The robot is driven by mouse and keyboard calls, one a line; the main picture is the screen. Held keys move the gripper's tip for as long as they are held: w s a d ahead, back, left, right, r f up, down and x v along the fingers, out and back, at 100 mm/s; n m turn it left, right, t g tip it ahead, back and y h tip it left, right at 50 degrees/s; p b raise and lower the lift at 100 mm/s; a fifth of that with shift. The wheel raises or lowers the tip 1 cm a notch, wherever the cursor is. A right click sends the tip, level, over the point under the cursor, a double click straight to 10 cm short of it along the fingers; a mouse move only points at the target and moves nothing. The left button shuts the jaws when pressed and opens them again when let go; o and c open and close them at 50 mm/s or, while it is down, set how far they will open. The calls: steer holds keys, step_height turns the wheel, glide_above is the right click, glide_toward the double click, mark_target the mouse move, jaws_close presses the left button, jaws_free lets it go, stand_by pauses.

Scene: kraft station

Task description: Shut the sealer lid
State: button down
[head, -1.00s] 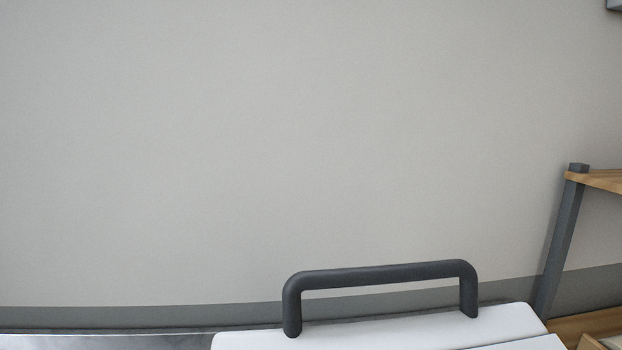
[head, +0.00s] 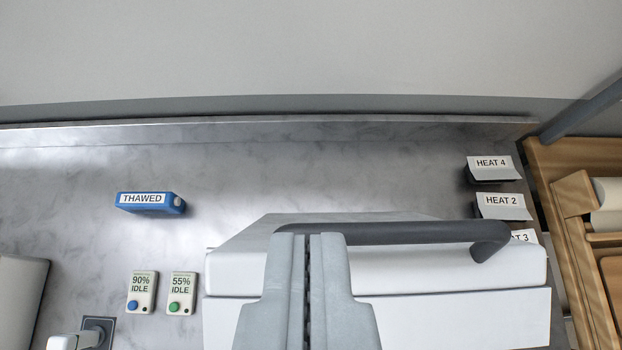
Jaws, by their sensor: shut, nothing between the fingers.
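The white sealer (head: 450,315) stands on the counter at bottom centre right. Its white lid (head: 450,272) lies low along the body with only a thin seam between them; I cannot tell whether it is fully shut. A dark handle bar (head: 420,232) runs along the lid. My gripper (head: 308,240) is shut and empty, its fingers pressed together over the left part of the lid. The fingers hide the handle's left end; I cannot tell whether they touch it.
A blue THAWED block (head: 150,203) and two small IDLE units, one at 90% (head: 141,292) and one at 55% (head: 181,292), sit left of the sealer. HEAT 4 (head: 491,167) and HEAT 2 (head: 502,206) tags stand behind right. A wooden rack (head: 560,190) borders the right. The back-centre counter (head: 320,165) is clear.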

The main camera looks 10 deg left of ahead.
mark_target(356, 228)
steer(key=shift+w+a+f, duration=0.1)
steer(key=shift+w+f, duration=0.6)
steer(key=shift+f, duration=0.7)
steer(key=shift+w+a+f, duration=0.1)
steer(key=shift+w+f, duration=0.65)
steer(key=shift+f, duration=0.6)
steer(key=shift+w+a+f, duration=0.1)
steer(key=shift+w+f, duration=0.6)
steer(key=shift+f, duration=0.7)
steer(key=shift+s, duration=0.15)
